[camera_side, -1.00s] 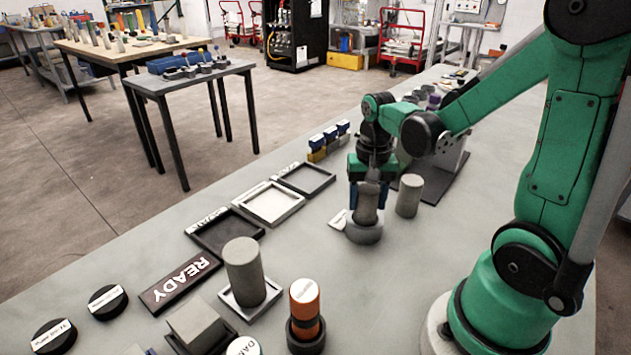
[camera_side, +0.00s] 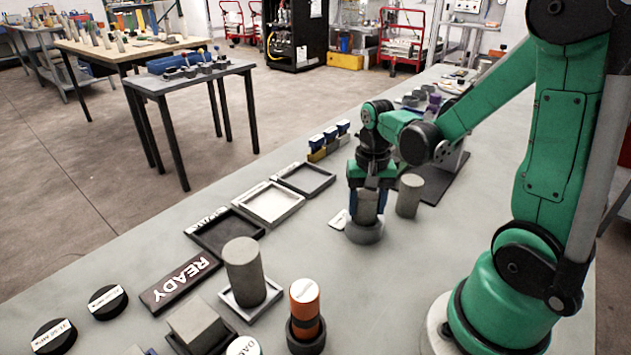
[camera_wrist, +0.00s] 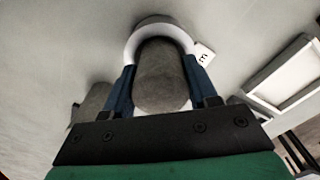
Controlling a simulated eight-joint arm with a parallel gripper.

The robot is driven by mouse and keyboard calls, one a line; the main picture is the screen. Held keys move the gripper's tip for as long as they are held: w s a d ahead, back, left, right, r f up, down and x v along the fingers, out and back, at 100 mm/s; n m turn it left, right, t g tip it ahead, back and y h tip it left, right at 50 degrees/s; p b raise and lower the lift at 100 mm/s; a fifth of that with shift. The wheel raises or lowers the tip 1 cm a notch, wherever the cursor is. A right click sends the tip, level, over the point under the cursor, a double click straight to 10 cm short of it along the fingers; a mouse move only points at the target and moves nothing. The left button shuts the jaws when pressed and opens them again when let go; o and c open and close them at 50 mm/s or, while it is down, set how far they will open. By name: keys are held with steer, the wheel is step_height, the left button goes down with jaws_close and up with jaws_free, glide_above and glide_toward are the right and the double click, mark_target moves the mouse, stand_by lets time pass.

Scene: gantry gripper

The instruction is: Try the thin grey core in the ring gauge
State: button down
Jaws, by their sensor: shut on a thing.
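The thin grey core (camera_side: 367,206) is an upright cylinder held between the blue fingers of my gripper (camera_side: 367,208). Its lower end is at the mouth of the ring gauge (camera_side: 364,233), a thick grey ring lying on the bench. In the side view the lower end appears to be inside the ring, but the depth is hidden. In the wrist view the core (camera_wrist: 162,82) covers the ring's opening, and the ring's pale rim (camera_wrist: 160,24) curves around its far side. My gripper (camera_wrist: 160,85) is shut on the core.
Another grey cylinder (camera_side: 409,196) stands close to the right of the ring. A small white label (camera_side: 338,219) lies just left of it. Open trays (camera_side: 268,204) line the bench to the left. A wide grey cylinder (camera_side: 244,270) and an orange cylinder (camera_side: 304,297) stand nearer the camera.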

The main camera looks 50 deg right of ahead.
steer(key=shift+f, duration=0.1)
steer(key=shift+c, duration=0.8)
jaws_free()
steer(key=shift+r, duration=2.8)
steer(key=w+a+r+n+t, duration=0.1)
steer(key=a+r+n+t, duration=0.3)
steer(key=a+n+t, duration=0.3)
steer(key=shift+w+a+n, duration=0.35)
steer(key=shift+a+n, duration=1.25)
steer(key=shift+a, duration=0.35)
